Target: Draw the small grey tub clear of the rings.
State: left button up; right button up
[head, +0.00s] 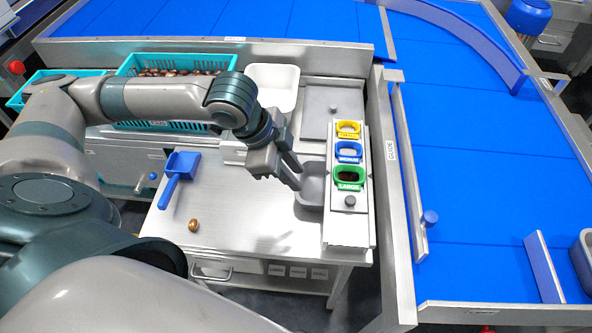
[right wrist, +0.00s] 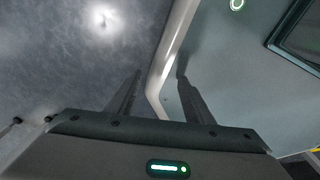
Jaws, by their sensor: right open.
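The small grey tub (head: 311,192) stands on the steel table, close against the left side of the ring stand (head: 347,221). The stand carries a yellow ring (head: 348,127), a blue ring (head: 348,147) and a green ring (head: 349,171) marked LARGE. My left gripper (head: 297,178) is at the tub's left rim, its two fingers apart. The fingertips overlap the rim in the picture, and I cannot tell whether they touch it. My right gripper (right wrist: 158,85) is open and empty in the right wrist view, away from the tub.
A blue scoop (head: 172,190) and one brown date (head: 193,225) lie on the table's left part. A white tub (head: 274,79) and teal crates of dates (head: 222,59) stand behind. A metal guide rail (head: 396,200) bounds the right side. The table's front middle is clear.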

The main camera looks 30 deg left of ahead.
aim_at(319, 203)
pick_arm(q)
jog(key=p+x, duration=0.2)
jog(key=x, duration=1.4)
jog(key=shift+w+f, duration=0.1)
jog(key=shift+f, duration=0.05)
jog(key=shift+w+d+f, duration=0.1)
jog(key=shift+w+f, duration=0.05)
jog(key=shift+f, duration=0.4)
pick_arm(e)
jog(key=shift+w+r, duration=0.65)
jog(key=shift+r, duration=0.35)
